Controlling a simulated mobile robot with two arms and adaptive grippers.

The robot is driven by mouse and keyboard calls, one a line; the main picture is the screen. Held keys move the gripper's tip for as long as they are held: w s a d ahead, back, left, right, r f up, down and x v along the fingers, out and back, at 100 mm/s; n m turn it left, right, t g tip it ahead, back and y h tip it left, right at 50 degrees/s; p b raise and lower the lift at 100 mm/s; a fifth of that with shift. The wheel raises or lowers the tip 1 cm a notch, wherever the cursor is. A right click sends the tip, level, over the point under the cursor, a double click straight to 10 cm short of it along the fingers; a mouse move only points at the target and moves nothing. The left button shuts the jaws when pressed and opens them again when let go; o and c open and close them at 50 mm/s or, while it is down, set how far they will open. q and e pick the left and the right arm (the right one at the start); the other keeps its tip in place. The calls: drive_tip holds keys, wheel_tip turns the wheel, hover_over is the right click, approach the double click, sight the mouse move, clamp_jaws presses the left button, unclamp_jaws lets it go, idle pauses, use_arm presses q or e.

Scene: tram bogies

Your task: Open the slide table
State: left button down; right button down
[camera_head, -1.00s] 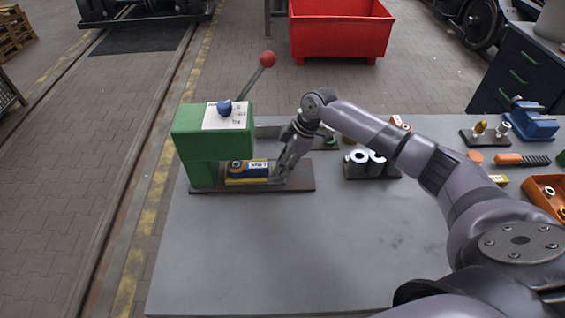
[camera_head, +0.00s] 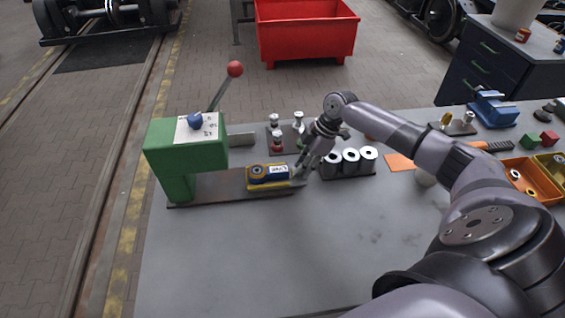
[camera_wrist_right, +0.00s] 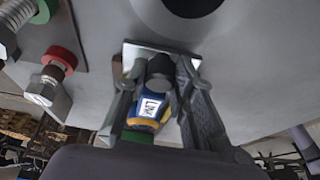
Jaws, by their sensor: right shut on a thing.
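The green press (camera_head: 172,165) stands at the left of the bench on a dark base plate (camera_head: 215,187). Its slide table (camera_head: 280,185) is a yellowish carriage on that plate, out to the right of the press body, carrying a blue and yellow labelled part (camera_head: 268,173). The labelled part also shows in the right wrist view (camera_wrist_right: 150,106). My right gripper (camera_head: 298,173) is at the right end of the slide table. In the wrist view its fingers (camera_wrist_right: 161,72) are closed around a dark handle piece in front of the part. My left gripper is out of view.
A lever with a red ball (camera_head: 235,69) rises from the press. Behind my gripper stand several bolts (camera_head: 298,120) and a rack of white rings (camera_head: 350,160). An orange bin (camera_head: 530,180) and a blue vise (camera_head: 492,108) are at right. The front bench is clear.

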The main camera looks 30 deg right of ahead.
drive_tip(key=shift+d, duration=0.1)
drive_tip(key=c, duration=1.3)
unclamp_jaws()
drive_tip(key=shift+c, duration=0.2)
drive_tip(key=v, duration=1.2)
